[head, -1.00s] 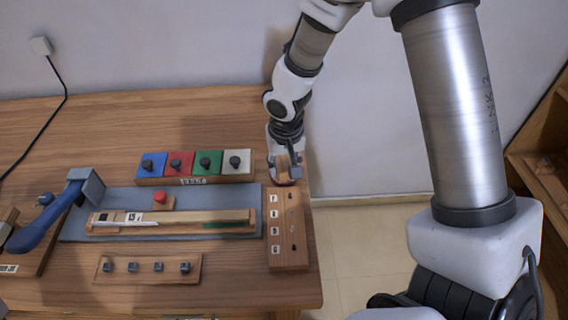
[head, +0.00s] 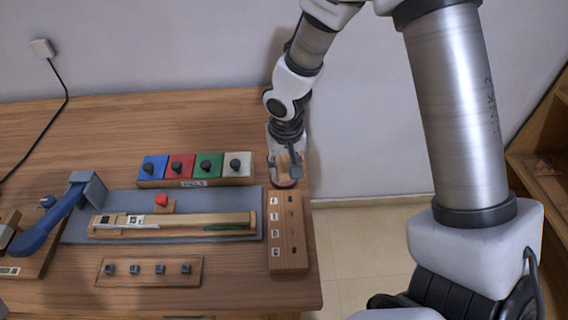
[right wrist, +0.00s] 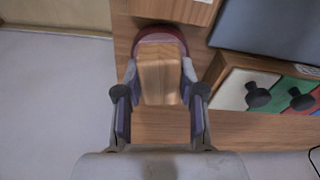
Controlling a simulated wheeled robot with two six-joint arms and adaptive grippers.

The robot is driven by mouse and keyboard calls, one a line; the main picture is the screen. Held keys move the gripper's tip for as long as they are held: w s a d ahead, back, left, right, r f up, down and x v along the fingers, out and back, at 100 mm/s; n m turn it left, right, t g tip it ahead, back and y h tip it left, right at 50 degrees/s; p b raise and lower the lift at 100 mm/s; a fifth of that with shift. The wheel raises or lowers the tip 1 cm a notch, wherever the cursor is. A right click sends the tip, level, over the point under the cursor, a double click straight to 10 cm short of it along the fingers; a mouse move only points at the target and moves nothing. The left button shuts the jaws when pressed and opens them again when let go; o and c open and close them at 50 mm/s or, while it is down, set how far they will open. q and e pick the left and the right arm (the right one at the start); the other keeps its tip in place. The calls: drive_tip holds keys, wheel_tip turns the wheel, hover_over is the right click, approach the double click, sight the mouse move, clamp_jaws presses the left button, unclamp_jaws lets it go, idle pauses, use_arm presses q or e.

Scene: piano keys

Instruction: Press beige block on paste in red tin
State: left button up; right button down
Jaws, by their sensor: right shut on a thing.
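My right gripper (head: 286,167) is at the right back part of the table. It is shut on the beige wooden block (right wrist: 159,76), which sits between its two fingers in the right wrist view. The red tin (right wrist: 158,36) shows as a dark red rim around the far end of the block; in the head view its edge (head: 284,184) shows just below the gripper. The block is over or in the tin; I cannot tell how deep. The paste is hidden. My left gripper is not in view.
A wooden strip with numbered labels (head: 275,262) lies in front of the tin. A blue-handled lever (head: 50,226) is at the left. The table's right edge is close.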

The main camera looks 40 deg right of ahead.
sight(284, 162)
wheel_tip(284, 162, up, 6)
drive_tip(key=p, duration=0.4)
drive_tip(key=shift+f, duration=0.1)
drive_tip(key=shift+s, duration=0.1)
idle(0.5)
